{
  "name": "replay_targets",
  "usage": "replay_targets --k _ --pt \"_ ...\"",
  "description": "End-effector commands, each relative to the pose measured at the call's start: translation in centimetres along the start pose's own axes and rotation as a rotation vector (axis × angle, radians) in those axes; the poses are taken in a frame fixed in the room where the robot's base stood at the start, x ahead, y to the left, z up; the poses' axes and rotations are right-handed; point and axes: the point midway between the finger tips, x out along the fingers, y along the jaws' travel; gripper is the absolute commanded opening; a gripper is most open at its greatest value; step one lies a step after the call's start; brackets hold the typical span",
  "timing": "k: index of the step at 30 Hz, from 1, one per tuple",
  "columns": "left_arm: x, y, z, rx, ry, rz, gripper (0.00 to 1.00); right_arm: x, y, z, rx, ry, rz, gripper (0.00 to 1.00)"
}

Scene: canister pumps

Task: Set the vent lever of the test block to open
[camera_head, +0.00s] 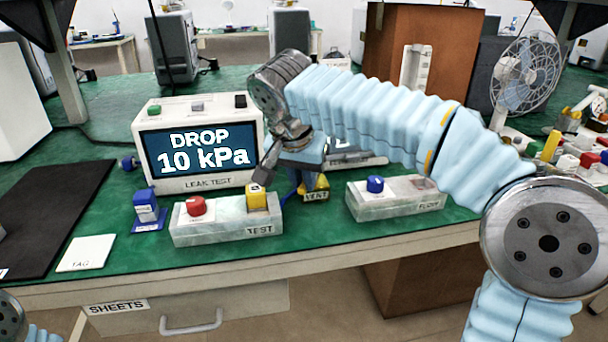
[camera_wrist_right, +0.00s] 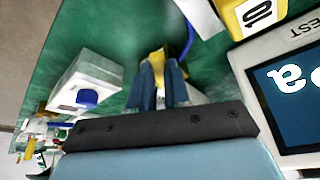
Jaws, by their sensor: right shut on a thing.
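The grey-white test block (camera_head: 225,228) stands near the table's front edge, marked TEST. It bears a red knob (camera_head: 195,206) at its left and a yellow piece (camera_head: 257,198) at its right end; I cannot tell which part is the vent lever or how it is set. My right gripper (camera_head: 306,182) is just right of the block, apart from it, pointing down. In the right wrist view its blue fingers (camera_wrist_right: 162,88) are shut on a yellow thing (camera_wrist_right: 157,62), whose yellow tagged part (camera_head: 316,188) shows beside them. A blue hose (camera_wrist_right: 188,38) runs near it. My left gripper is out of view.
The leak tester (camera_head: 205,184) behind reads DROP 10 kPa. A flow block (camera_head: 400,206) with a blue knob stands to the right. A small blue piece (camera_head: 146,206), a white square (camera_head: 86,253) and a black mat (camera_head: 50,210) lie left. A fan (camera_head: 525,75) stands back right.

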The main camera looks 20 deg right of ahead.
Motion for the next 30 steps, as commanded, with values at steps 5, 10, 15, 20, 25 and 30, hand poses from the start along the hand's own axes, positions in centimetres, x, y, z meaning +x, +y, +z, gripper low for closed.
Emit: replay_targets --k 5,10,15,20,25,30 --pt "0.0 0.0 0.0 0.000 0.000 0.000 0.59 0.0 0.0 0.0 0.005 0.000 -0.001 0.00" --pt "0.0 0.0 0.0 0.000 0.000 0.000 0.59 0.0 0.0 0.0 0.005 0.000 -0.001 0.00" --pt "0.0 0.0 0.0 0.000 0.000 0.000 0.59 0.0 0.0 0.0 0.004 0.000 -0.001 0.41" --pt "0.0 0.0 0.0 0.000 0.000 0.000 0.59 0.0 0.0 0.0 0.004 0.000 0.000 0.43" --pt "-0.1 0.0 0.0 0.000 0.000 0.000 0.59 -0.2 0.0 0.0 0.003 0.000 -0.001 0.43" --pt "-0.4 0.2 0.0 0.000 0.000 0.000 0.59 -2.6 -0.1 -0.1 0.003 0.001 -0.003 0.43"
